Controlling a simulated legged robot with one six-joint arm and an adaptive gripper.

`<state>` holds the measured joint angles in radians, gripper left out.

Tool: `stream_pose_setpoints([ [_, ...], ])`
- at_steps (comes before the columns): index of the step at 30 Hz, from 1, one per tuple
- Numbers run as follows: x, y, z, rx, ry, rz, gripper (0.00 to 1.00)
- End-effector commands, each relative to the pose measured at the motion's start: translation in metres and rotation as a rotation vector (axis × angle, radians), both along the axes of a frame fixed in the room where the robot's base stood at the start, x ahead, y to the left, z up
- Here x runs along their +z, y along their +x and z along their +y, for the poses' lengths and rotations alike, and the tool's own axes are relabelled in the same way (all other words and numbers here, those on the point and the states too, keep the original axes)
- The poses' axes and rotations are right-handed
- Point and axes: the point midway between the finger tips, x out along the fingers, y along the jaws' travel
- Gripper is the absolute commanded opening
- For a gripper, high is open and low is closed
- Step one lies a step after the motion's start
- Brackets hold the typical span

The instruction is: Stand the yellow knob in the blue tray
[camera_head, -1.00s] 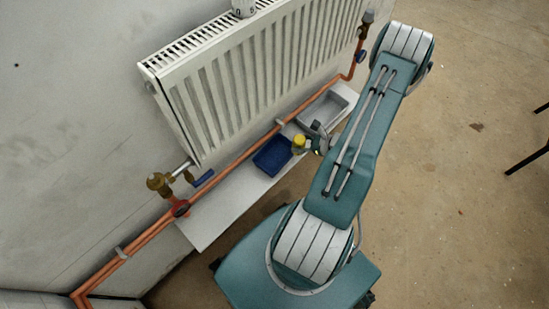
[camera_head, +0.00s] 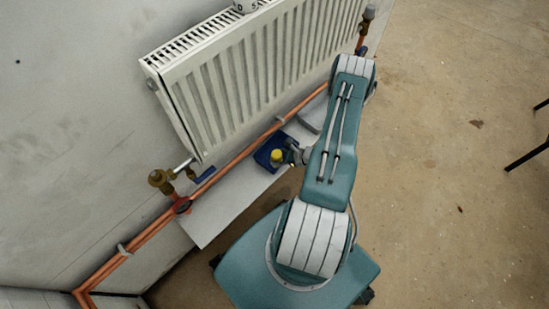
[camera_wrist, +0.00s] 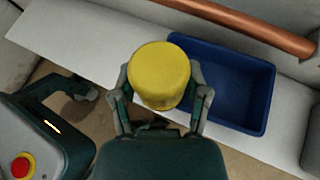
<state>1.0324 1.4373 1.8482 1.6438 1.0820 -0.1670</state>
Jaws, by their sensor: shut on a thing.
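The yellow knob (camera_wrist: 158,75) is a short round cylinder, held between the two fingers of my gripper (camera_wrist: 160,92) in the wrist view. My gripper is shut on it. In the wrist view the knob covers part of the left end of the blue tray (camera_wrist: 262,100), and the rest of the tray's inside looks empty. In the head view the knob (camera_head: 277,155) appears over the blue tray (camera_head: 262,157), with my gripper (camera_head: 284,155) at its right side. I cannot tell the knob's height above the tray floor.
The tray stands on a white shelf (camera_head: 225,205) below a white radiator (camera_head: 255,75). A copper pipe (camera_head: 240,148) runs along the wall behind the tray. A grey tray (camera_head: 314,115) is partly hidden by my arm. A valve with a blue lever (camera_head: 204,175) is at the left.

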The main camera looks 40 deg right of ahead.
Motion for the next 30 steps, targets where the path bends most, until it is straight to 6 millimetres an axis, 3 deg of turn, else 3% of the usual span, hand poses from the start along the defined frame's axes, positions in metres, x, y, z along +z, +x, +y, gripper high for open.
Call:
stream_pose_setpoints([
  [6, -0.034, 0.024, -0.011, 0.002, 0.001, 0.0, 0.03],
  [11, -0.044, 0.032, -0.016, 0.0, 0.001, 0.001, 0.03],
  [18, -0.075, 0.035, -0.017, 0.0, 0.002, 0.001, 0.03],
  [29, -0.08, 0.035, -0.017, 0.0, 0.002, 0.001, 0.03],
  [30, -0.08, 0.035, -0.017, 0.0, 0.002, 0.001, 0.69],
])
